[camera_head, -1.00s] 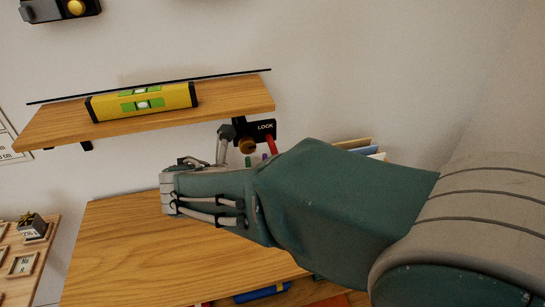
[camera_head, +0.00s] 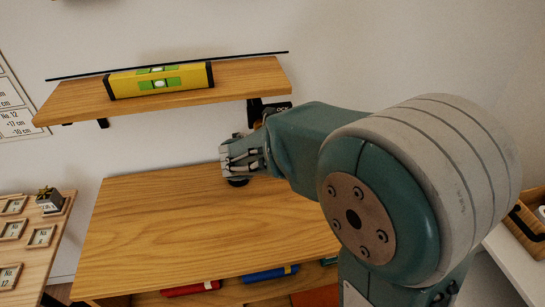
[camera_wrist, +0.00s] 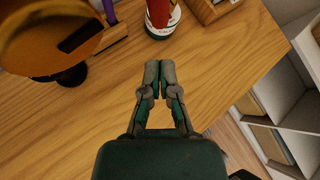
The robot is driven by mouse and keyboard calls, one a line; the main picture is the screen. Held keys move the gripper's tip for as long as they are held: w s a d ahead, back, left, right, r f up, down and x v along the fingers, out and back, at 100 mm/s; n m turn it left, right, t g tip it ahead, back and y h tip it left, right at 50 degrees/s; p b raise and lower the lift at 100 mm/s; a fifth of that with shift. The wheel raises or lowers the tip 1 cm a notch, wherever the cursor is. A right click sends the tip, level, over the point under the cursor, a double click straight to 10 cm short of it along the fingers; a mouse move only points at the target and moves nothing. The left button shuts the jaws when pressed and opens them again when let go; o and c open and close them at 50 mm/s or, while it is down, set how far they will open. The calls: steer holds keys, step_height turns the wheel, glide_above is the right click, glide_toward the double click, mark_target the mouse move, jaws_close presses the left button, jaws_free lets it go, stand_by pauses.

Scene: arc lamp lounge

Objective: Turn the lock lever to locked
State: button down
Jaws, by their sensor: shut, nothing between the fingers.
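The black lock housing (camera_head: 284,106) sits below the right end of the wall shelf in the head view. Its label is partly covered by my arm, and I cannot make out the lever or its position. My gripper (camera_head: 228,160) is below and left of the housing, low over the wooden desk. In the wrist view my gripper (camera_wrist: 160,75) has its fingertips together with nothing between them. A large brass-coloured rounded part with a dark slot (camera_wrist: 45,35) is close to the camera at upper left, apart from the fingers. I cannot tell whether it belongs to the lock.
The shelf (camera_head: 70,103) carries a yellow spirit level (camera_head: 160,80). The wooden desk (camera_head: 150,235) is mostly clear on its left. A red and green container (camera_wrist: 162,18) stands beyond the fingertips in the wrist view. A tile board (camera_head: 30,262) is at left.

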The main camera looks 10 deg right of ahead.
steer(key=shift+w+d+r, duration=0.15)
steer(key=shift+w+d, duration=0.25)
steer(key=shift+w, duration=0.2)
steer(key=shift+w+d+r, duration=0.1)
steer(key=shift+w+d, duration=0.25)
steer(key=shift+w, duration=0.2)
steer(key=shift+d+n+t+h, duration=0.3)
steer(key=shift+d+n+h, duration=0.15)
steer(key=shift+h, duration=0.55)
steer(key=h, duration=0.1)
steer(key=d+n+t+h, duration=0.1)
steer(key=d+n+h, duration=0.1)
steer(key=h, duration=0.1)
steer(key=shift+r+n+t, duration=0.25)
steer(key=shift+r+t, duration=0.05)
steer(key=shift+d+r, duration=0.2)
steer(key=shift+d, duration=0.05)
stand_by(0.6)
stand_by(1.2)
